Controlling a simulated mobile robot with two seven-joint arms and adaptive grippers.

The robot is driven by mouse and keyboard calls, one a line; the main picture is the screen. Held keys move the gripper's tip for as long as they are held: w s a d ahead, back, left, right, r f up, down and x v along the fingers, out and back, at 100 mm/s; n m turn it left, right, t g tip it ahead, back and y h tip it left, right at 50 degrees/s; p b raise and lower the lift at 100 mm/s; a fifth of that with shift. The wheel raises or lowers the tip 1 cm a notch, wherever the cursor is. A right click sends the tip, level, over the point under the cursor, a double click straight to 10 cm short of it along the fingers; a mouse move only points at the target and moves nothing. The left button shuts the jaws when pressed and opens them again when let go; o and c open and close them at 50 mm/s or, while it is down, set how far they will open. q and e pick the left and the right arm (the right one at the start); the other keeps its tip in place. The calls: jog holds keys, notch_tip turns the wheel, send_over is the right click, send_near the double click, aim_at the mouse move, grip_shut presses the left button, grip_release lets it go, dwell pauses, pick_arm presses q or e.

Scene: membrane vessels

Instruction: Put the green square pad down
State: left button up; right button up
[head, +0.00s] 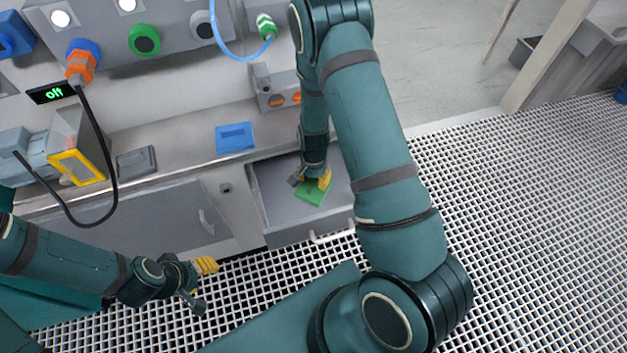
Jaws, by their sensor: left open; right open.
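The green square pad (311,194) is in the open grey drawer (277,207), below the counter. My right gripper (312,180) reaches down into the drawer, directly over the pad, with its jaws open. The gripper covers the pad's far part, and I cannot tell whether the fingers touch it. My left gripper (203,285) is open and empty, low over the grating floor in front of the cabinet.
A blue pad (235,138) and a dark grey flat piece (136,162) lie on the counter. A yellow-framed device (78,168) and a black cable stand at the left. Grating floor at right is clear.

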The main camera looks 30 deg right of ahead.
aim_at(314, 182)
pick_arm(q)
jog(key=r, duration=0.1)
jog(key=r+p, duration=0.1)
jog(key=p, duration=0.1)
jog(key=shift+s+r, duration=0.25)
jog(key=shift+r, duration=0.15)
pick_arm(e)
notch_tip(314, 182, up, 10)
jog(key=shift+r, duration=0.15)
